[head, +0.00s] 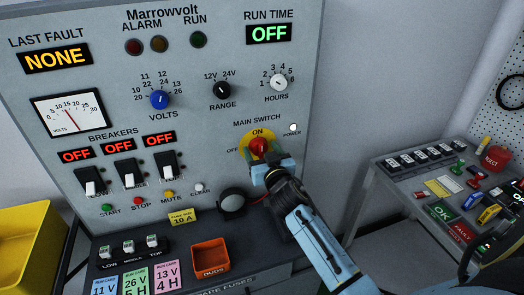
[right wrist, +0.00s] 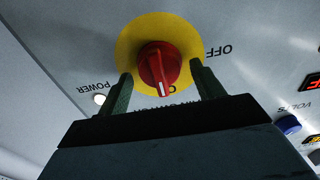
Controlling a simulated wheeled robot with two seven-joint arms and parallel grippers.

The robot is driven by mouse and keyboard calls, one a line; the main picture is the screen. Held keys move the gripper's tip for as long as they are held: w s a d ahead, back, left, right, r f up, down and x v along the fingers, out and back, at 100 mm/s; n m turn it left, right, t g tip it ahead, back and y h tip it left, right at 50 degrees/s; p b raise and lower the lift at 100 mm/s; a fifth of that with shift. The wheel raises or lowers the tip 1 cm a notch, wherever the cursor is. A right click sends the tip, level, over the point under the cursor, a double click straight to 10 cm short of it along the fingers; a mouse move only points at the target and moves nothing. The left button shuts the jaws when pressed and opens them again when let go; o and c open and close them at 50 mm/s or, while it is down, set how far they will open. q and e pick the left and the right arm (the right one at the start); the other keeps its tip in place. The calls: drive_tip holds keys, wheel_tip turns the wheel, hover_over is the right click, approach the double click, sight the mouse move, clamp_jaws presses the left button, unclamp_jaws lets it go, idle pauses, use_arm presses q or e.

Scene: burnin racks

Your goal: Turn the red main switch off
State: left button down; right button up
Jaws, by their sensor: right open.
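The red main switch (head: 258,146) is a round knob on a yellow disc at the right side of the panel, with ON above it and OFF to its left. In the right wrist view, which is upside down, the red knob (right wrist: 160,66) has a white mark pointing at the partly hidden ON label. My right gripper (head: 269,161) is open in front of the knob. In the right wrist view its two fingers (right wrist: 161,76) stand on either side of the knob, with gaps visible; I cannot tell their depth. My left gripper is out of view.
The white POWER lamp (head: 294,127) is lit beside the switch. The RANGE knob (head: 222,90) and HOURS knob (head: 279,83) sit above. A black round part (head: 232,202) and an orange bin (head: 210,257) are below. A side bench (head: 388,185) stands at right.

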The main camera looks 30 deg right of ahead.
drive_tip(key=shift+w, duration=0.1)
drive_tip(key=c, duration=1)
drive_tip(key=shift+n, duration=0.3)
drive_tip(key=n, duration=0.4)
drive_tip(key=shift+a, duration=0.1)
drive_tip(key=n, duration=0.4)
drive_tip(key=shift+a+f+n+p, duration=0.1)
drive_tip(key=shift+n+p, duration=0.2)
drive_tip(key=shift+n, duration=0.1)
drive_tip(key=n, duration=0.4)
drive_tip(key=shift+f+n, duration=0.1)
drive_tip(key=shift+n, duration=0.2)
drive_tip(key=shift+f+n, duration=0.1)
drive_tip(key=shift+n, duration=1.9)
